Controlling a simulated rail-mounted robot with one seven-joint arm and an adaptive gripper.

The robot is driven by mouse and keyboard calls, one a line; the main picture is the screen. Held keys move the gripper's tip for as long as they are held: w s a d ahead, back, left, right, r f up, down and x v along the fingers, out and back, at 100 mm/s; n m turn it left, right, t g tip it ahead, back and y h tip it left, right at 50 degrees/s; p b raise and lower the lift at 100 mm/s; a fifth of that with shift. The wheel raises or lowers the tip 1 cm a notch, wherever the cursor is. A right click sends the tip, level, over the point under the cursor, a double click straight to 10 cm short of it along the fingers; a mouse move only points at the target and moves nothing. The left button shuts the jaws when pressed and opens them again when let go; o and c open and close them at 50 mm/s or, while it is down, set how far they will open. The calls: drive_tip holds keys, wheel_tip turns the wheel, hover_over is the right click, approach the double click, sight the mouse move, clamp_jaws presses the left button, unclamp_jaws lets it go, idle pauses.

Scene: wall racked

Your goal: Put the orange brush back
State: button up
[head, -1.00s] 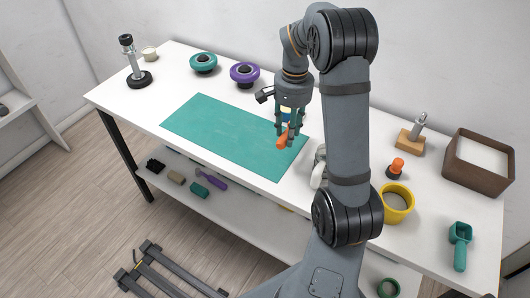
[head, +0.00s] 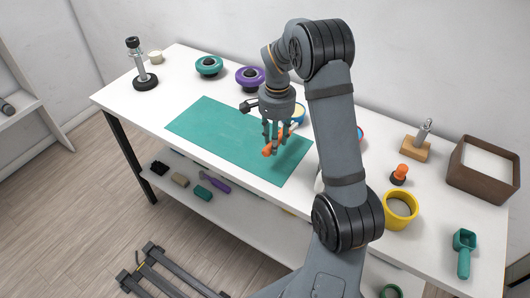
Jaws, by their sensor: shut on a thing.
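The orange brush (head: 267,151) is held in my gripper (head: 274,140), over the right part of the teal mat (head: 217,137). It lies slantwise between the fingers, and the fingers hide part of it. My gripper points down and is shut on it. I cannot tell whether the brush touches the mat. On the lower shelf (head: 245,208) lie a black block-like thing (head: 159,168), a tan block (head: 180,180), a teal block (head: 202,193) and a purple-handled tool (head: 215,182).
Behind my gripper are a purple round thing (head: 249,77), a teal one (head: 209,66) and a partly hidden yellow-and-blue one (head: 298,113). A yellow cup (head: 400,211), an orange-topped piece (head: 399,174), a brown box (head: 482,171) and a teal scoop (head: 464,252) stand right. The mat's left is clear.

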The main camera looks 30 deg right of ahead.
sight(265, 162)
drive_tip(key=a+f, duration=0.1)
drive_tip(key=w+a+f, duration=0.1)
drive_tip(key=a, duration=0.1)
wheel_tip(265, 162, down, 3)
drive_tip(key=shift+f+p, duration=0.1)
drive_tip(key=shift+p, duration=0.5)
drive_tip(key=shift+f, duration=0.2)
drive_tip(key=o, duration=0.7)
drive_tip(key=shift+o, duration=1.4)
drive_tip(key=shift+f, duration=0.1)
drive_tip(key=shift+o, duration=0.8)
wheel_tip(265, 162, up, 10)
drive_tip(key=shift+s+a+r+b, duration=0.1)
drive_tip(key=shift+a+b, duration=0.05)
drive_tip(key=shift+b, duration=0.65)
